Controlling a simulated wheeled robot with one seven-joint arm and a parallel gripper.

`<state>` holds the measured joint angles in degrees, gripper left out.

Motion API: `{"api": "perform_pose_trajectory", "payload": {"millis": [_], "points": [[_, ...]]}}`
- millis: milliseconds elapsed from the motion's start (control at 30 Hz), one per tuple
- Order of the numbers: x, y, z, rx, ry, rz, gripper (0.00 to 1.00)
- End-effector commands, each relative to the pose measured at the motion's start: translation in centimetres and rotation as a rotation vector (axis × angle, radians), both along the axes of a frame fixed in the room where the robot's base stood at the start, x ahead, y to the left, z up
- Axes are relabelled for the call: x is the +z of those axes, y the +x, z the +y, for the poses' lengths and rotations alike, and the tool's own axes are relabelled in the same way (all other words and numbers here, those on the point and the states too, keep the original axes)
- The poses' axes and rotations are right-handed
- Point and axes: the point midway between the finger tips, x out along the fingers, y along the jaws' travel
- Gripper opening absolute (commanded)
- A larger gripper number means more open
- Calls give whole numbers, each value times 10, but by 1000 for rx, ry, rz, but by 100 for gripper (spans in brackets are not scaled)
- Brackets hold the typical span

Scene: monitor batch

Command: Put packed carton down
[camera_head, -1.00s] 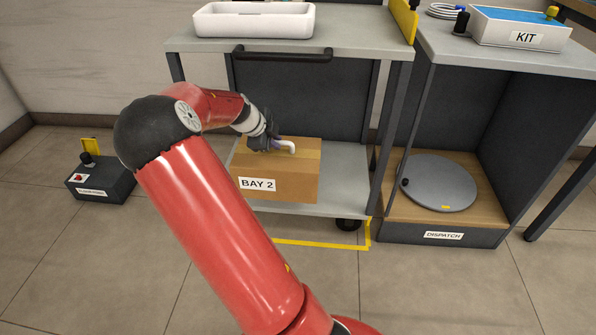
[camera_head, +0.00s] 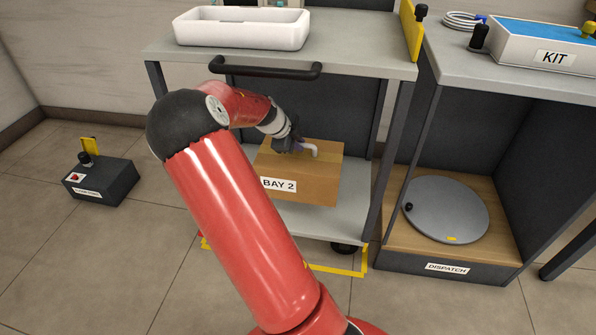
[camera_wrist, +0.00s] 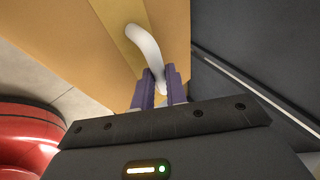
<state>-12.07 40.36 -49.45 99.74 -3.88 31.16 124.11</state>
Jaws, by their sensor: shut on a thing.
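The packed carton (camera_head: 315,187) is a brown box labelled BAY 2 with a white curved handle (camera_head: 313,149) on top. It is over the lower shelf (camera_head: 325,222) of the grey cart, below the black push bar. My gripper (camera_head: 297,148) is shut on the handle. In the wrist view my gripper (camera_wrist: 161,73) has its two purple fingers closed around the end of the white handle (camera_wrist: 145,45), with the carton top (camera_wrist: 85,35) beyond. I cannot tell whether the carton's underside touches the shelf.
A dispatch stand (camera_head: 400,250) with a grey round turntable (camera_head: 447,208) is to the right. A white tray (camera_head: 243,28) is on the cart's top and a KIT box (camera_head: 540,45) on the right counter. A dark box (camera_head: 100,181) stands on the left floor. The shelf shows bare room in front of the carton.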

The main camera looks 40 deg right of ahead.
Motion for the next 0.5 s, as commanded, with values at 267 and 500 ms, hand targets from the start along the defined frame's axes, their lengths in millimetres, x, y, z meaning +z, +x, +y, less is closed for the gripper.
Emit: {"api": "perform_pose_trajectory", "payload": {"millis": [267, 500], "points": [[-34, 0, -1, 0, -2, -2, 0], [-68, 0, -1, 0, -1, 1, 0]]}}
